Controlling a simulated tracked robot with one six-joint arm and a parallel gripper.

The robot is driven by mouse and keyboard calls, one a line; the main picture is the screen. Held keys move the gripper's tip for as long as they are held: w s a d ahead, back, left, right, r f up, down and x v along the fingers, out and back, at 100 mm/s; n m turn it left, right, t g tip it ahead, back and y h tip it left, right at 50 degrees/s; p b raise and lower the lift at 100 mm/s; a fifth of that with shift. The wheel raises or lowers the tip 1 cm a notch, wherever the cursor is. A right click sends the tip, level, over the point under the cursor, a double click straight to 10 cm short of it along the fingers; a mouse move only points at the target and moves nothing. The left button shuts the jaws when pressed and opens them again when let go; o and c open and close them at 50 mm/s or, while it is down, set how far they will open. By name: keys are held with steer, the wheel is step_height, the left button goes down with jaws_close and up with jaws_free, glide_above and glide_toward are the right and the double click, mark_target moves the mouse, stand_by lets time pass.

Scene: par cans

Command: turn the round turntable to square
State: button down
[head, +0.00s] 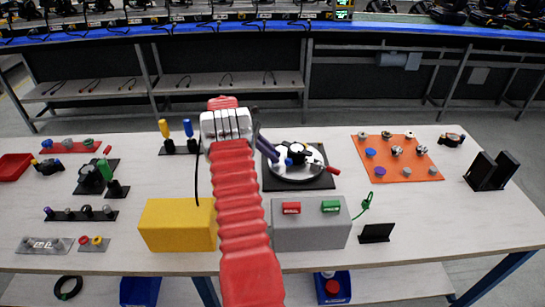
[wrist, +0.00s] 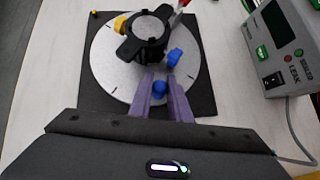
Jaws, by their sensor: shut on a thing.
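The round turntable (wrist: 112,72) is a silver disc with dark tick marks on a square black base plate (wrist: 205,104). It also shows in the head view (head: 292,178), right of my arm. A black lobed part (wrist: 147,38) sits on the disc, its arms turned at an angle to the plate edges. A blue knob (wrist: 159,88) is at the disc's near side; my gripper (wrist: 160,78) is shut on it with its purple fingers. A second blue knob (wrist: 175,57) and a yellow knob (wrist: 121,23) are at the part's sides. A red-tipped handle (head: 333,170) sticks out right.
A yellow box (head: 178,225) and a grey box (head: 310,228) with red and green tops stand at the front. An orange board (head: 400,170) with several knobs lies right. Yellow and blue upright handles (head: 188,130) stand left of the turntable. Bare table lies between.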

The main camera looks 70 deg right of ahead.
steer(key=shift+w+d+m+y, duration=0.15)
steer(key=shift+d+m+y, duration=0.15)
steer(key=shift+d+m, duration=0.15)
steer(key=shift+m, duration=0.25)
steer(key=shift+d+f+m+y, duration=0.1)
steer(key=shift+d+m+y, duration=0.7)
steer(key=shift+m+y, duration=0.2)
stand_by(0.6)
